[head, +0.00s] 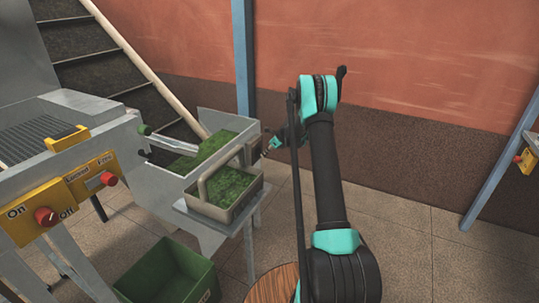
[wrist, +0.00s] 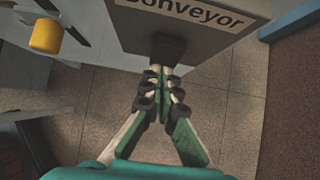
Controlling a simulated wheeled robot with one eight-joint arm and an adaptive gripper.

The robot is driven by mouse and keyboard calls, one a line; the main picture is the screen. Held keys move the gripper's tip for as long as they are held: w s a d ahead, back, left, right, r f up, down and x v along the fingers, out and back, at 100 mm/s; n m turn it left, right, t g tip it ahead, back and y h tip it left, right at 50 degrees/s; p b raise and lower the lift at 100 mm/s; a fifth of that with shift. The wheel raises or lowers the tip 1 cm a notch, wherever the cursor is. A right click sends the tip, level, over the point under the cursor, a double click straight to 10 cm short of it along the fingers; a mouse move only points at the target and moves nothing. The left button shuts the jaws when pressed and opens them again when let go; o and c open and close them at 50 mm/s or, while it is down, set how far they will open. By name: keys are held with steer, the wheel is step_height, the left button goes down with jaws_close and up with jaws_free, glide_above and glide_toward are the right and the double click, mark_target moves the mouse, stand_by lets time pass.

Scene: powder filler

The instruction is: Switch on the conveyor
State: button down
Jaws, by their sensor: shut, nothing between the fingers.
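In the wrist view, a grey box (wrist: 205,32) with a "Conveyor" label (wrist: 185,12) fills the top middle. A dark switch lever (wrist: 168,48) sticks out from its lower edge. My gripper (wrist: 160,72) is shut and empty, with its fingertips right at the lever; I cannot tell whether they touch it. In the head view, my gripper (head: 270,147) is beside the metal tray with green powder. The box and its lever are not clearly made out there.
In the head view, the powder machine with yellow On/Off panels (head: 45,210) stands at left. A metal tray (head: 250,193) of green powder rests on a small stand. A green bin (head: 170,275) is on the floor. A blue post (head: 243,60) stands behind. Floor at right is clear.

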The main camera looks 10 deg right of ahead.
steer(key=shift+a, duration=0.1)
stand_by(0.3)
steer(key=shift+w+a+f+y, duration=0.15)
steer(key=shift+a+y, duration=0.05)
steer(key=shift+y, duration=0.1)
steer(key=shift+r, duration=0.85)
steer(key=s+d+f+v, duration=0.1)
steer(key=v, duration=1.2)
steer(key=shift+f, duration=0.25)
steer(key=shift+s+d, duration=0.1)
steer(key=shift+d, duration=0.05)
